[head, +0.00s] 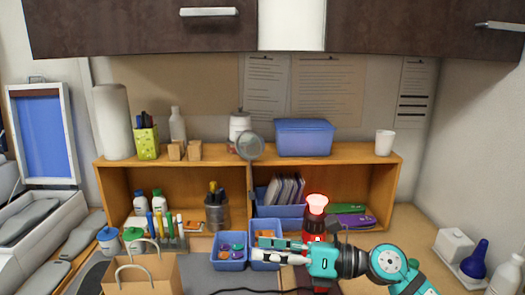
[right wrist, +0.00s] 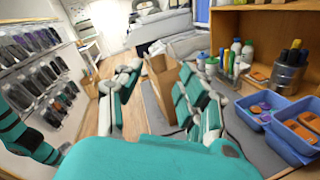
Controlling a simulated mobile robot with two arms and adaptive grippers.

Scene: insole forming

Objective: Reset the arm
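My right gripper (head: 262,250) comes in from the lower right in the head view, with its fingers pointing left above the front of the desk, by the blue bins. In the right wrist view my right gripper (right wrist: 150,85) shows its two teal and grey fingers spread apart, with nothing held between them. My left gripper is in neither view.
Near the right gripper are small blue bins (head: 229,265), a red heat lamp (head: 315,228) and a paper bag (head: 141,277). A wooden shelf (head: 250,166) stands behind. A white bottle (head: 507,276) is at far right. A hanging rack (right wrist: 40,70) shows in the wrist view.

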